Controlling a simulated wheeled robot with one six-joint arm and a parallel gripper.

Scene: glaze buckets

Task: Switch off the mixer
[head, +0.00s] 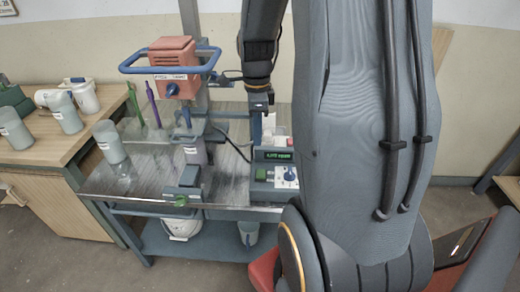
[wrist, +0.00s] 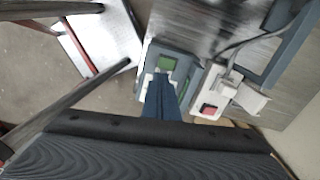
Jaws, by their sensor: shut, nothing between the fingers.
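The mixer (head: 173,68) is an orange motor head with a blue hoop handle and a blue knob, on a post above the metal bench. Its shaft runs down towards a grey container (head: 193,150). A grey control box (head: 262,185) at the bench's right has a green display, a green button and a blue knob on a white panel. The box also shows in the wrist view (wrist: 186,64). My gripper (wrist: 160,80) is shut and empty. In the wrist view its fingers overlap the box's white panel and hide part of it; contact cannot be told.
A white box with a red switch (wrist: 208,108) and a plugged cable sits beside the control box. A small unit with a green button (head: 182,190) is at the bench's front edge. Grey cups (head: 109,141) and buckets stand left. My arm blocks the right side.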

